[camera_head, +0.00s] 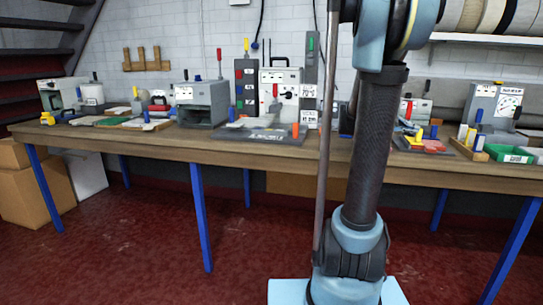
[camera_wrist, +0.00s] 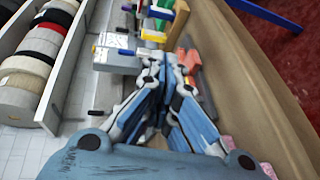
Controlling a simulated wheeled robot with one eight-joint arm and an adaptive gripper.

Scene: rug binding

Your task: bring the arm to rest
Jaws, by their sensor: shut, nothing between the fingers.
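My arm (camera_head: 372,150) stands upright in front of the workbench in the head view, and its upper end runs out of the top of the picture. My gripper does not show in the head view. In the wrist view my gripper (camera_wrist: 170,62) is shut, with nothing seen between its fingers. It hangs over the bench side of the room, and the bench things beyond it appear tilted. Its fingers cover part of the bench behind them.
The workbench (camera_head: 150,141) holds several machines, a grey box-shaped one (camera_head: 202,102) among them, and a green tray (camera_head: 510,154) at right. Rolls of binding (camera_wrist: 40,58) sit on a shelf. Cardboard boxes (camera_head: 25,190) stand at left. The red floor (camera_head: 130,245) in front is clear.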

